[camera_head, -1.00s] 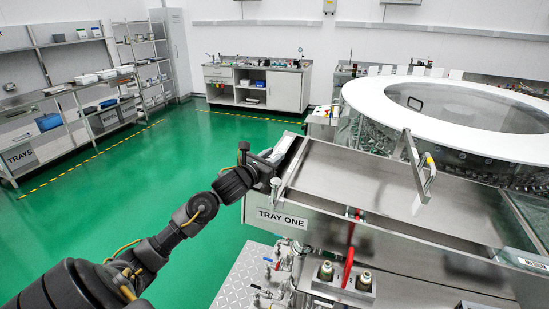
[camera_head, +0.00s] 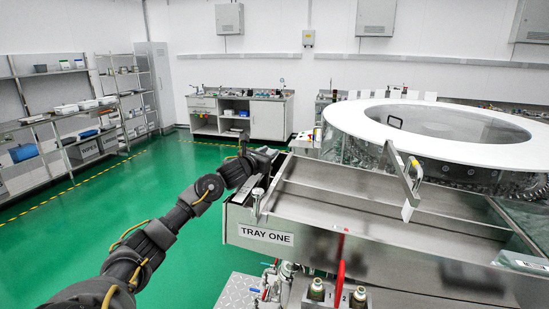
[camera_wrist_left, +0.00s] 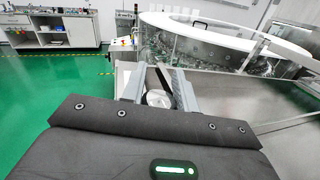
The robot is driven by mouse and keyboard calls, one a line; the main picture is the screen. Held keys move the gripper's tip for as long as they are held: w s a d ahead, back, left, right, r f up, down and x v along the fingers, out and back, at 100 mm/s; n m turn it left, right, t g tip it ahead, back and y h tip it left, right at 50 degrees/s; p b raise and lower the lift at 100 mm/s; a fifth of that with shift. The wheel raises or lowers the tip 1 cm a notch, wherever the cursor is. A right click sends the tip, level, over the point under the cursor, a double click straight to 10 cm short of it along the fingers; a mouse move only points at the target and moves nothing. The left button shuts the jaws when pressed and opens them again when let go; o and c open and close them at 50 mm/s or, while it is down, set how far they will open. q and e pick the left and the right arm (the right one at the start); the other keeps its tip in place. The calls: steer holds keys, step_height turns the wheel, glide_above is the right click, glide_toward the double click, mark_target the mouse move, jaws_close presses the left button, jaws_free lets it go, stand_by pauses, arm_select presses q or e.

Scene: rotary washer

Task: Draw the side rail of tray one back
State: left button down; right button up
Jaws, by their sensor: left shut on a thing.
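Tray one, a long steel tray with a "TRAY ONE" label (camera_head: 266,234), fills the lower right of the head view. Its side rail (camera_head: 256,199) runs along the tray's left end, partly covered by my arm. My left gripper (camera_head: 266,158) is at the far part of this rail. In the left wrist view, the gripper's fingers (camera_wrist_left: 158,90) are closed on a pale rounded piece of the side rail (camera_wrist_left: 158,99), with a dark bar just beyond it. The exact contact is partly hidden. My right gripper is not in view.
Green floor (camera_head: 150,190) is open on the left.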

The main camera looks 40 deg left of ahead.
arm_select(q)
steer(key=c, duration=1.1)
jaws_free()
steer(key=shift+w, duration=0.1)
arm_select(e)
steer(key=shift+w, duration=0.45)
arm_select(q)
steer(key=shift+o, duration=0.2)
steer(key=shift+f, duration=0.1)
steer(key=s+b, duration=0.1)
steer(key=s, duration=0.2)
steer(key=s+b, duration=0.2)
steer(key=s, duration=0.1)
steer(key=s+d+b, duration=0.1)
steer(key=s, duration=0.2)
steer(key=shift+s+d+f, duration=0.1)
steer(key=shift+s+f, duration=0.05)
steer(key=shift+s+d+r+b, duration=0.2)
steer(key=shift+s+b, duration=0.25)
steer(key=shift+s, duration=0.25)
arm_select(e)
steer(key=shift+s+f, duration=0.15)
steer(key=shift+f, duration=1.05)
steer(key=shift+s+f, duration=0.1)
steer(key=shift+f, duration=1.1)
